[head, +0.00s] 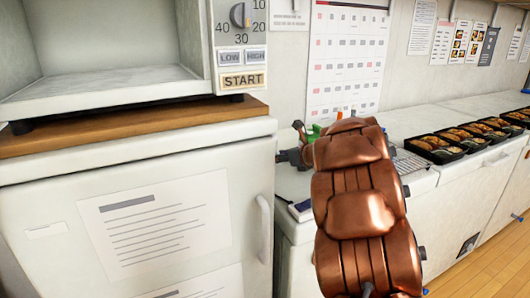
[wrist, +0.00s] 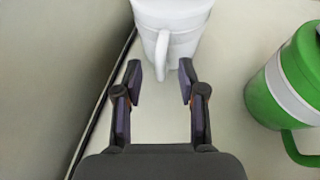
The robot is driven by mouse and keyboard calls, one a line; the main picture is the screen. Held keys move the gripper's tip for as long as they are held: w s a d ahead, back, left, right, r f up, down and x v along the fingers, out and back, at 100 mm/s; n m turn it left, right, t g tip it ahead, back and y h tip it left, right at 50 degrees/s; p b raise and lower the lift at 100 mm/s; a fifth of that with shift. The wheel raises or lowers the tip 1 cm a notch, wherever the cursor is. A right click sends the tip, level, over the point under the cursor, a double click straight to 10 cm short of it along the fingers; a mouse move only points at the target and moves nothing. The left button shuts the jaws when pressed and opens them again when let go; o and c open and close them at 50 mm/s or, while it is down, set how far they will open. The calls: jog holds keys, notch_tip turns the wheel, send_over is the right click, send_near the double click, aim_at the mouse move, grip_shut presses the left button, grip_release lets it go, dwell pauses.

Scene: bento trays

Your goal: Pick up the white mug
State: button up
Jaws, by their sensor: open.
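The white mug (wrist: 178,22) stands at the top of the wrist view, cut off by the frame's upper edge. Its handle (wrist: 162,55) points towards my gripper (wrist: 160,82). My gripper is open and empty, with its two fingertips on either side of the handle's end and short of the mug's body. I cannot tell whether the handle end lies between the fingertips or just beyond them. In the head view my own arm covers the area, and I cannot make out the mug there.
A green and white container with a green handle (wrist: 285,75) stands to the right of my gripper. A dark gap and a pale wall or cabinet side lie close on the left. Bento trays (head: 440,150) line the counter (head: 420,116) at right; an open microwave (head: 110,85) is at left.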

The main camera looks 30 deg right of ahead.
jog(key=shift+w+f, duration=0.2)
jog(key=shift+w, duration=0.25)
jog(key=shift+c, duration=0.2)
grip_shut()
